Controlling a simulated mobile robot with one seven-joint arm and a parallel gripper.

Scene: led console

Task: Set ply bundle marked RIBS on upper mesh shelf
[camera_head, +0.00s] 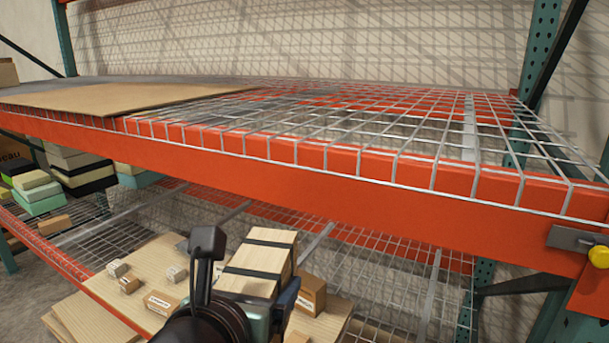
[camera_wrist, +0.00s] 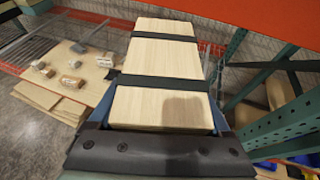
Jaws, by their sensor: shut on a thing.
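The ply bundle (camera_head: 262,258) is a pale wood block with two dark straps. No RIBS marking is readable on the faces I see. My gripper (camera_head: 250,286) is shut on it and holds it below the level of the upper shelf's front beam. In the wrist view the bundle (camera_wrist: 160,70) extends away from the dark gripper (camera_wrist: 155,148). The upper mesh shelf (camera_head: 330,172) has a thick orange front beam and wire decking. Its right part is bare mesh; a flat brown board (camera_head: 110,97) covers the left part.
The lower shelf holds a pale board (camera_head: 95,312) with several small boxes, including a brown box (camera_head: 160,303). Stacked mint and black cases (camera_head: 75,170) stand at left. A green perforated upright (camera_head: 541,50) and a yellow knob (camera_head: 599,256) are at right.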

